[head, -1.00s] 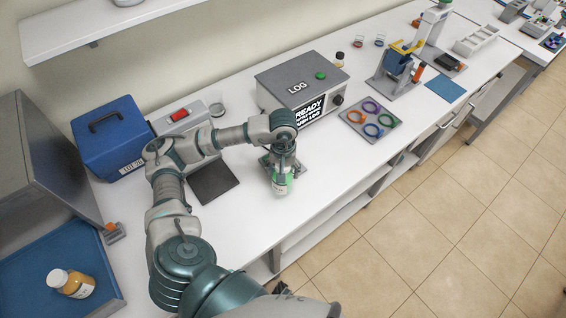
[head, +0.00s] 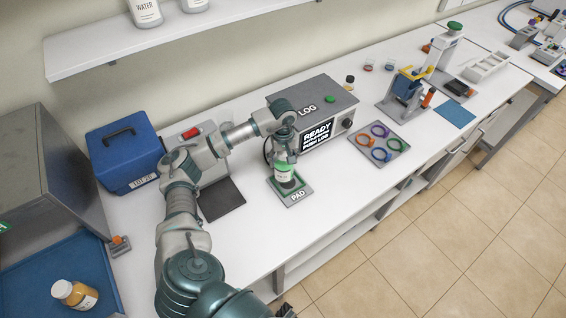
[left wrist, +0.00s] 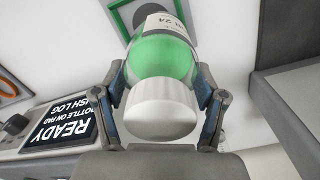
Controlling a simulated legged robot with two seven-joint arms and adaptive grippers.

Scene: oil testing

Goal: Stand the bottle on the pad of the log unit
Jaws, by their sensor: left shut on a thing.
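The bottle (head: 284,170) holds green liquid and has a white label. My left gripper (head: 285,157) is shut on it near its white cap, one finger on each side, as the left wrist view (left wrist: 161,108) shows. The bottle is upright over the pad (head: 297,197), a grey plate with a green frame and a dark round spot. Part of the dark spot shows below the bottle; I cannot tell whether its base touches. My right gripper is not in view.
A dark mat (head: 222,200) lies left of the pad. A tray of coloured rings (head: 381,143) lies to its right. A blue case (head: 123,153) stands at the back left. White bench is free in front of the pad.

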